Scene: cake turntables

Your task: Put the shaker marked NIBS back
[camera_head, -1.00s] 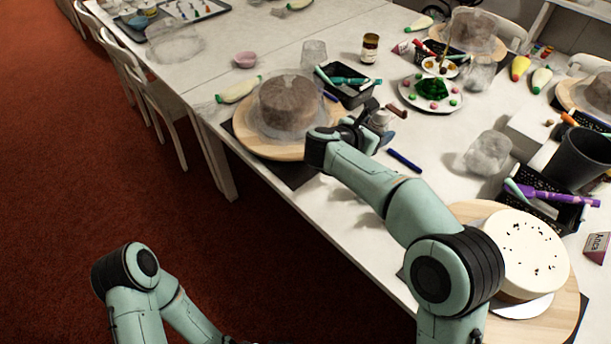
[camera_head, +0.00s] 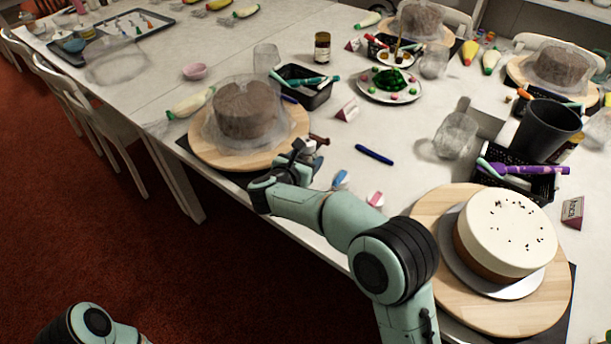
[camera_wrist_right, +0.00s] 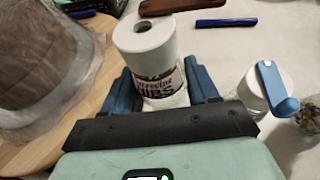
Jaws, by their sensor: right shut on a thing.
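The shaker marked NIBS (camera_wrist_right: 160,75) is white with a hole in its top. In the right wrist view it is between the blue fingers of my right gripper (camera_wrist_right: 163,95), which is shut on it. In the head view this gripper (camera_head: 302,158) is near the table's front edge, just right of the left covered cake, and mostly hides the shaker. I cannot tell whether the shaker's base touches the table. A white shaker with a blue lid (camera_head: 341,180) stands to the right; it also shows in the right wrist view (camera_wrist_right: 262,90). My left gripper is out of view.
A covered brown cake (camera_head: 245,110) on a wooden turntable (camera_head: 205,150) is close left of the gripper. A pink-topped container (camera_head: 375,198), a blue pen (camera_head: 374,154) and a brown item (camera_head: 319,140) lie nearby. A white cake (camera_head: 505,230) is at right.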

